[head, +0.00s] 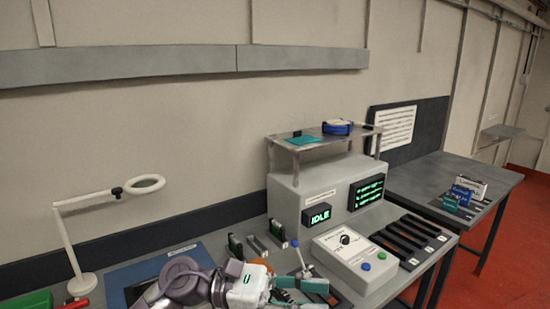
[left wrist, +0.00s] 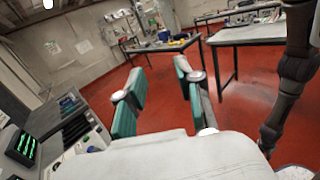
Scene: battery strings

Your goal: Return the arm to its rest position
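My left gripper (head: 303,284) is at the bottom centre of the head view, above the near edge of the bench and left of the white control box (head: 354,256). In the left wrist view its two teal-padded fingers (left wrist: 160,90) stand apart with nothing between them. It is open and empty. The white wrist and purple-grey links of my left arm reach in from the lower left of the head view. My right gripper is in neither view.
A grey tester with an IDLE display (head: 319,214) stands behind the gripper. A white magnifier lamp (head: 82,283) and blue mat (head: 122,282) are at left. Dark slots (head: 411,237) lie right of the control box. A second table (head: 408,183) stands farther right; red floor (left wrist: 262,105) is open.

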